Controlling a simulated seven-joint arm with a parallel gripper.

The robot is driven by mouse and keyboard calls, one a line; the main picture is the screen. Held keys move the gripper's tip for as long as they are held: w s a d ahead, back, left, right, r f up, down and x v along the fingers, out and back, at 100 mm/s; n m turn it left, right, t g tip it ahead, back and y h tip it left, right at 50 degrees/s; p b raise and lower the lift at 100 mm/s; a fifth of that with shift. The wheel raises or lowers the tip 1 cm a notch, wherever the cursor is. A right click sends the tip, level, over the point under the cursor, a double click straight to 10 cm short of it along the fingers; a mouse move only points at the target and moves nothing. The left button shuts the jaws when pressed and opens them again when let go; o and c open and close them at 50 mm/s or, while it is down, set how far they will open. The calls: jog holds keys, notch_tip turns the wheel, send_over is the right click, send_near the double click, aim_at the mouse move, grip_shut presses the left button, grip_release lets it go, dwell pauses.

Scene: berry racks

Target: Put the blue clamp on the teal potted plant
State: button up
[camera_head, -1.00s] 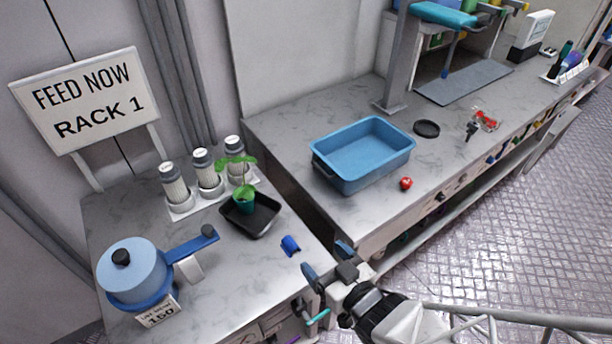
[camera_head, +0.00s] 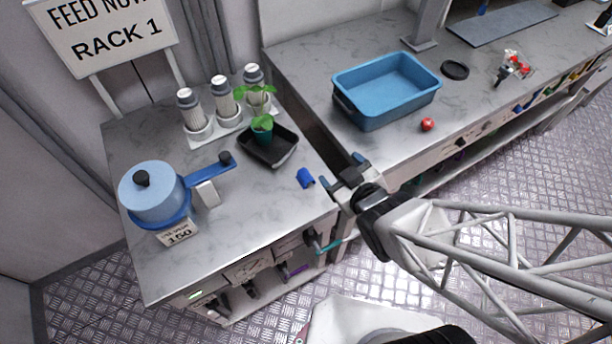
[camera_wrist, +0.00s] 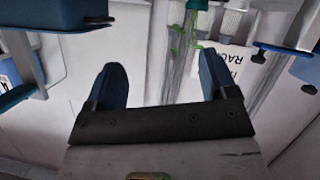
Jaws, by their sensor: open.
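The blue clamp (camera_head: 305,178) is a small blue piece lying on the grey marbled top of the left counter, near its right edge. The teal potted plant (camera_head: 262,134) has green leaves and stands in a black tray (camera_head: 280,156), up and left of the clamp. My gripper (camera_head: 342,171) is just right of the clamp in the head view, apart from it. Its two blue fingers are spread with nothing between them; the open fingers also show in the wrist view (camera_wrist: 162,84). I cannot make out the clamp in the wrist view.
A blue saucepan (camera_head: 150,196) stands left, its handle pointing towards the tray. Several white-and-grey cylinders (camera_head: 222,98) stand behind the plant. A gap separates this counter from the right one, which holds a blue bin (camera_head: 382,117) and a red berry (camera_head: 428,125).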

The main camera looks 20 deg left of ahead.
jog(key=w+f+n+g+h, duration=0.1)
jog(key=w+n+g+h, duration=0.1)
jog(key=w+n+h, duration=0.15)
jog(key=n+g+h, duration=0.4)
jog(key=n+g, duration=0.6)
jog(key=n, duration=0.2)
send_near(306, 174)
jog(key=shift+s+d+f, duration=0.15)
jog(key=shift+s+f, duration=0.05)
jog(key=shift+f, duration=0.4)
jog(key=shift+s+d+f, duration=0.1)
jog(key=shift+s+f, duration=0.1)
jog(key=shift+f, duration=0.4)
jog(key=shift+s+a+f, duration=0.1)
jog(key=shift+f, duration=0.5)
jog(key=shift+s+a+f, duration=0.1)
jog(key=shift+f, duration=0.55)
jog(key=shift+f, duration=0.1)
jog(key=shift+a+f, duration=0.2)
jog(key=shift+f, duration=0.6)
jog(key=shift+a+f, duration=0.15)
jog(key=shift+f, duration=0.7)
jog(key=shift+a+f, duration=0.2)
jog(key=shift+f, duration=0.6)
